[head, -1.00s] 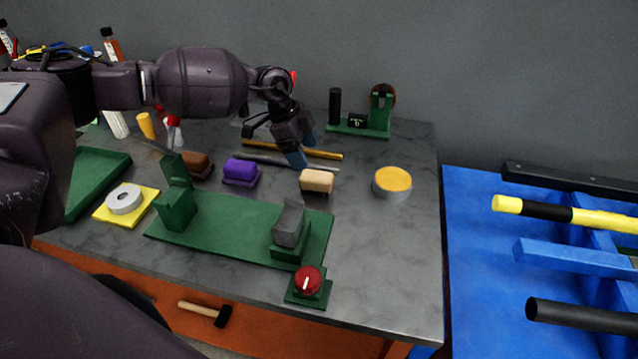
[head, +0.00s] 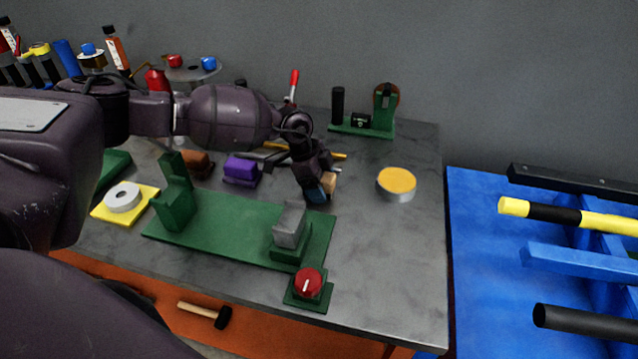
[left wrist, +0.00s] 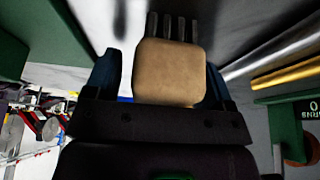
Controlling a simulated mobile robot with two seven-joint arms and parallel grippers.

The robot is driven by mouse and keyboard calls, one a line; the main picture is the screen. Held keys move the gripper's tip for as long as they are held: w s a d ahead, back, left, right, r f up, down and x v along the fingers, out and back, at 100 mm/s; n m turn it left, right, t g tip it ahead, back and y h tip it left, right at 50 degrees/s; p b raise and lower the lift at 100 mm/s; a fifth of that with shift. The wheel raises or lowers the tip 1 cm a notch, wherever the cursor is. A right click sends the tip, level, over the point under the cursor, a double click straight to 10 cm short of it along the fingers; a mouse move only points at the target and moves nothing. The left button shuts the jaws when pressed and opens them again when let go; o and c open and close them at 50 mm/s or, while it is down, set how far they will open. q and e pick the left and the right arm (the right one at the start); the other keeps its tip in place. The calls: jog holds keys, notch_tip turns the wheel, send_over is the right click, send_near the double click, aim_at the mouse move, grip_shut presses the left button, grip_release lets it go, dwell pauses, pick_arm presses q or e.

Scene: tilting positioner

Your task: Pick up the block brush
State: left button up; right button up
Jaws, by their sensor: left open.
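The block brush (head: 331,183) has a tan block body and stands on the grey table, mostly hidden behind my left gripper in the head view. In the left wrist view its tan body (left wrist: 169,72) lies between the two blue fingertips, with dark bristles beyond it. My left gripper (head: 319,190) is open and lowered around the brush. It also shows in the left wrist view (left wrist: 160,80), with a finger on each side of the tan body. A small gap shows at the left finger; contact on the right is unclear. My right gripper is not in view.
A green positioner base (head: 215,232) with a grey block (head: 289,224) and a red knob (head: 308,283) lies in front. A purple block (head: 241,169) is to the left, a yellow-topped round tin (head: 396,183) to the right. Rods lie behind.

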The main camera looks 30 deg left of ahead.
pick_arm(q)
jog(key=shift+r, duration=0.1)
jog(key=c, duration=1)
